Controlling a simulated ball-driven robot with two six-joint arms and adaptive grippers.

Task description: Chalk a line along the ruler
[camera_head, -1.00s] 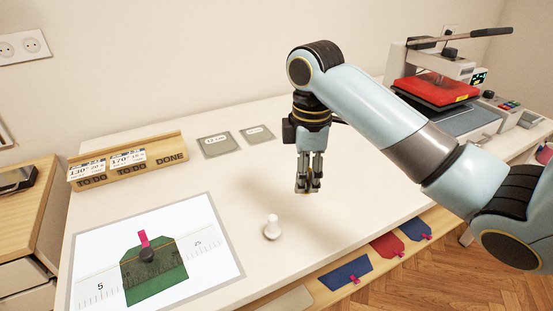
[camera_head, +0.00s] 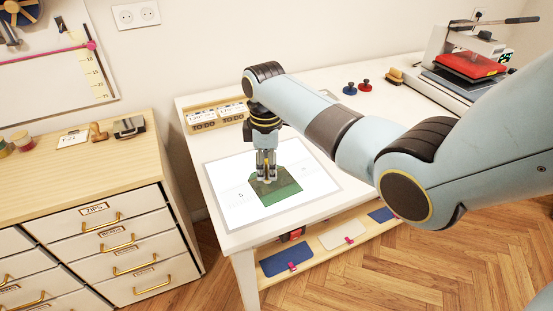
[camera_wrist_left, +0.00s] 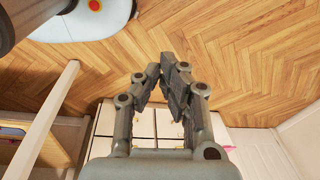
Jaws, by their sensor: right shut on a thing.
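The green fabric piece (camera_head: 285,188) lies on the white mat (camera_head: 235,215). The clear ruler (camera_head: 240,195) lies across it, its marks faint. My right gripper (camera_head: 266,180) points straight down at the fabric, shut at the place of the ruler's dark knob. The fingers cover the knob. The white chalk piece is not visible; my right arm covers that stretch of table. My left gripper (camera_wrist_left: 160,70) shows in the left wrist view, fingertips together and empty, over the floor and away from the table.
A drawer cabinet (camera_head: 100,235) stands left of the table, with a gap between. A card rack (camera_head: 200,115) stands behind the mat. The heat press (camera_head: 465,65) is at the back right. A shelf (camera_head: 320,255) below the table front holds fabric pieces.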

